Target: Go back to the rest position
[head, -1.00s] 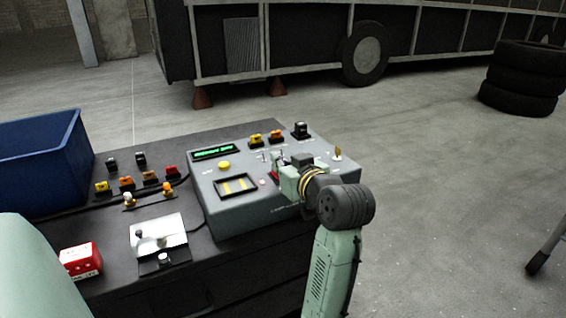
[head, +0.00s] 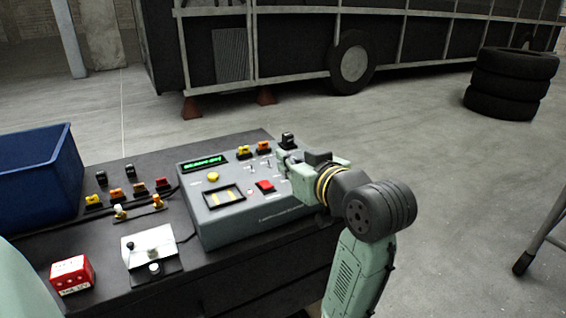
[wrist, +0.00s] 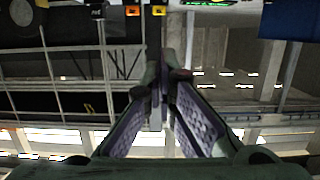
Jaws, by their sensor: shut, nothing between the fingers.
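My gripper (head: 286,161) is in the head view, over the right part of the grey control console (head: 240,217). Its fingers are shut with nothing between them and point to the left. In the wrist view the two fingers (wrist: 168,78) meet at their tips, and the picture appears upside down. The gripper and wrist hide part of the console's right side. I cannot tell the exact height of the gripper above the console.
The console stands on a dark bench beside yellow, orange and red switches (head: 117,194), a white lever box (head: 148,245), a red box (head: 72,275) and a blue bin (head: 40,180). Stacked tyres (head: 510,85) and a stand leg (head: 540,235) are at the right. Floor between is clear.

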